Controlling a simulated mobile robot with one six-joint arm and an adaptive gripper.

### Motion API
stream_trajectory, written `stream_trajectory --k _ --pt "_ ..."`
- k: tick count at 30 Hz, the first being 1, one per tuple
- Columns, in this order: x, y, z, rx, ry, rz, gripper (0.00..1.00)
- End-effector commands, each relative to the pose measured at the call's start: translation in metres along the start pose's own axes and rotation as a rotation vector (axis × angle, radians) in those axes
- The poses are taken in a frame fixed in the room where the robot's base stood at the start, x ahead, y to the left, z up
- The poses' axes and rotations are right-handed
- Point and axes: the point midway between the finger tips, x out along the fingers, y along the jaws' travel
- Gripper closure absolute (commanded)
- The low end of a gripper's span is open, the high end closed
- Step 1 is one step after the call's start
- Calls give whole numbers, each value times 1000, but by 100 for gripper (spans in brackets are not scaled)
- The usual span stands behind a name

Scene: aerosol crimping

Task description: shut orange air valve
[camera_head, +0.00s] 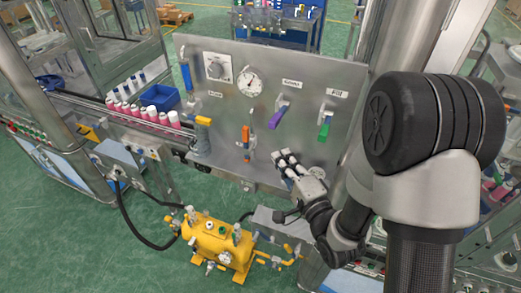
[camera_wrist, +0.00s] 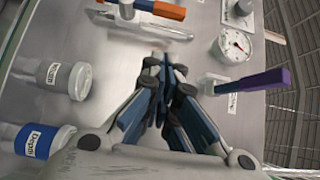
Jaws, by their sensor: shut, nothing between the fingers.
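The orange air valve handle (camera_head: 246,133) stands upright on the grey panel, below the round gauge. In the wrist view the orange handle (camera_wrist: 160,8) lies along the top edge, beside a metal fitting, and is partly cut off. My gripper (camera_head: 283,160) is in front of the lower panel, below and to the right of the orange handle and apart from it. In the wrist view my gripper's fingers (camera_wrist: 165,92) are together with nothing between them.
A purple lever (camera_head: 278,117) sits tilted right of the orange handle, with a green lever (camera_head: 324,131) further right. The gauge (camera_head: 249,82) is above. Grey (camera_wrist: 65,80) and blue (camera_wrist: 45,142) "Depth" knobs stick out of the panel. A yellow tank (camera_head: 215,243) stands below.

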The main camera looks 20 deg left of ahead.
Motion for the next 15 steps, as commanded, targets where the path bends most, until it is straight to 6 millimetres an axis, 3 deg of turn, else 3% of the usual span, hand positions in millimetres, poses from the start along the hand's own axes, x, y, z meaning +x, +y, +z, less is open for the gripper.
stream_trajectory --k 3,10,15 --pt "12 1 1 0 -2 -5 100" --pt "62 -4 2 1 -2 -2 100" --pt "77 -3 21 3 -1 -1 100"
